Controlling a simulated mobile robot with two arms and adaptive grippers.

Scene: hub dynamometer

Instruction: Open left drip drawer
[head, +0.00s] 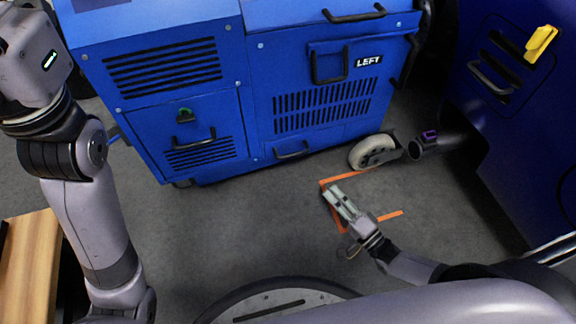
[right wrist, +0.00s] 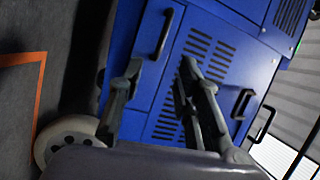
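The blue cabinet (head: 215,85) stands across the back in the head view. Its upper right part has a panel labelled LEFT (head: 368,61) with a dark U-shaped handle (head: 329,67). A smaller handle (head: 291,151) sits low below the slotted vents. My right gripper (head: 339,203) is over the floor in front of the cabinet, apart from it and empty. In the right wrist view its two fingers (right wrist: 160,66) are spread, with the blue cabinet front (right wrist: 150,85) and a dark handle (right wrist: 165,34) beyond them. My left arm is at the left; its gripper is out of view.
A caster wheel (head: 372,151) sticks out at the cabinet's lower right. Orange tape (head: 390,215) marks the floor near my right gripper. A second blue machine (head: 520,130) with a yellow part (head: 541,43) stands at right. A wooden surface (head: 30,265) is at lower left. Floor between is clear.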

